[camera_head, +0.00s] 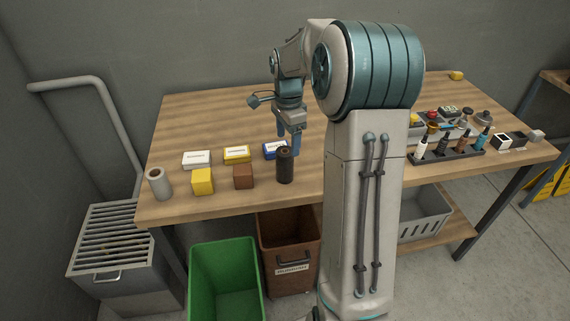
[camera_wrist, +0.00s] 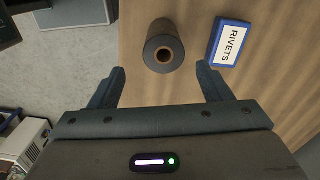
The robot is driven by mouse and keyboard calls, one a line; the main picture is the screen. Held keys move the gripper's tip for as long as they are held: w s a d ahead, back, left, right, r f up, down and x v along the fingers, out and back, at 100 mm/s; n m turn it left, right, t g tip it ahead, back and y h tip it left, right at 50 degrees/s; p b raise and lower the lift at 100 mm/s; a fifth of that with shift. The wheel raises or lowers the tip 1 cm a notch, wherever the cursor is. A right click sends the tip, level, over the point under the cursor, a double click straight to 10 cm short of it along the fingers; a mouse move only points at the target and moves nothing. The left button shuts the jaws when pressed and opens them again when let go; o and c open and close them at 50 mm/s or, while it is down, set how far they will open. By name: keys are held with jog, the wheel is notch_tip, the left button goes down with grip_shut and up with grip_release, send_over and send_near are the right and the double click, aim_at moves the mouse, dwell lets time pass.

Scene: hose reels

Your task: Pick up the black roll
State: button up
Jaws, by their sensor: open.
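The black roll (camera_head: 285,166) stands upright near the front edge of the wooden table in the head view. In the wrist view the black roll (camera_wrist: 164,46) shows its hollow brown core, ahead of and between my finger tips, apart from both. My gripper (camera_head: 289,145) is open and empty just above and behind the roll in the head view. In the wrist view my gripper (camera_wrist: 161,78) has its two blue fingers spread wide.
A blue and white box marked RIVETS (camera_wrist: 230,42) lies close beside the roll. A brown block (camera_head: 243,177), a yellow block (camera_head: 203,182) and a grey roll (camera_head: 159,183) stand to the left. A green bin (camera_head: 226,284) and a brown bin (camera_head: 289,249) stand below the table's front edge.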

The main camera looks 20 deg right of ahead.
aim_at(288, 151)
notch_tip(288, 151, down, 3)
jog(key=shift+f, duration=0.1)
jog(key=shift+w+a+f+p, duration=0.15)
jog(key=shift+f+p, duration=0.2)
jog(key=shift+f, duration=0.95)
jog(key=shift+w+f+p, duration=0.1)
jog(key=shift+f+p, duration=0.25)
jog(key=shift+f, duration=0.95)
jog(key=c, duration=1.1)
